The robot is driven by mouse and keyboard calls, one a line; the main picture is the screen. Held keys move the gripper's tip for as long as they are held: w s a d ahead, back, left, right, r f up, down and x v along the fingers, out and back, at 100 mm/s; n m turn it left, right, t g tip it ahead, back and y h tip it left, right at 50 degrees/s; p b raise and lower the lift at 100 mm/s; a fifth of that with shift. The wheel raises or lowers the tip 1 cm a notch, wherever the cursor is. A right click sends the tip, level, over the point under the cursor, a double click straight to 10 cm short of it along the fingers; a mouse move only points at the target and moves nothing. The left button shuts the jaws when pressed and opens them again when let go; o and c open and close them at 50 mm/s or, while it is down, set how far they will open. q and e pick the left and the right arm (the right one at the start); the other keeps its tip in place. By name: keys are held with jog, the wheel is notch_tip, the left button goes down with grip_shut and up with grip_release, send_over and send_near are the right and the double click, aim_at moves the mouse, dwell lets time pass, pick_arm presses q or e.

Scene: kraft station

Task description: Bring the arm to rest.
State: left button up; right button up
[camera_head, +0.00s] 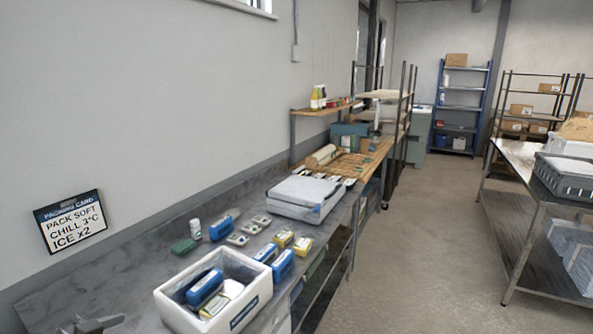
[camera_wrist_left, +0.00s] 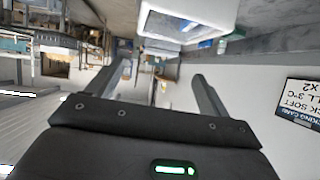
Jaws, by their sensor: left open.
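My left gripper (camera_head: 92,324) shows at the bottom left corner of the head view, over the near end of the grey counter (camera_head: 130,262). In the left wrist view my left gripper (camera_wrist_left: 162,80) has its two fingers spread apart with nothing between them. The white foam box (camera_head: 165,302) stands to the right of the gripper and apart from it. It holds blue packs (camera_head: 205,288) and a pale yellow item. The box also shows at the top of the left wrist view (camera_wrist_left: 190,12). My right gripper is in neither view.
Blue packs (camera_head: 282,266), small yellow boxes (camera_head: 302,246), a green item (camera_head: 184,246) and a white bottle (camera_head: 195,229) stand on the counter behind the box. A packing card (camera_head: 70,220) is on the wall. A lidded grey-white case (camera_head: 305,196) lies farther back. The floor is clear.

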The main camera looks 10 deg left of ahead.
pick_arm(q)
jog(key=s+d+f+n+g+y, duration=0.1)
jog(key=s+d+f+g+y, duration=0.15)
jog(key=f, duration=0.45)
jog(key=s+d+f+n+g+y, duration=0.1)
jog(key=s+d+f+y, duration=0.15)
jog(key=f, duration=0.55)
jog(key=s+d+f+m+g+h, duration=0.1)
jog(key=s+d+f+g, duration=0.3)
jog(key=d, duration=0.3)
jog(key=s+d+f+g+h, duration=0.1)
jog(key=s+d+f+h, duration=0.15)
jog(key=s+d, duration=0.45)
notch_tip(320, 180, down, 33)
jog(key=s+a+g+y+b, duration=0.1)
jog(key=g+b, duration=0.1)
jog(key=b, duration=0.4)
jog(key=s+a+f+b, duration=0.3)
jog(key=s+f+b, duration=0.2)
jog(key=s+f, duration=1.1)
notch_tip(320, 180, down, 4)
jog(key=shift+s+f+g, duration=0.15)
jog(key=shift+f+g, duration=0.1)
jog(key=shift+g, duration=0.1)
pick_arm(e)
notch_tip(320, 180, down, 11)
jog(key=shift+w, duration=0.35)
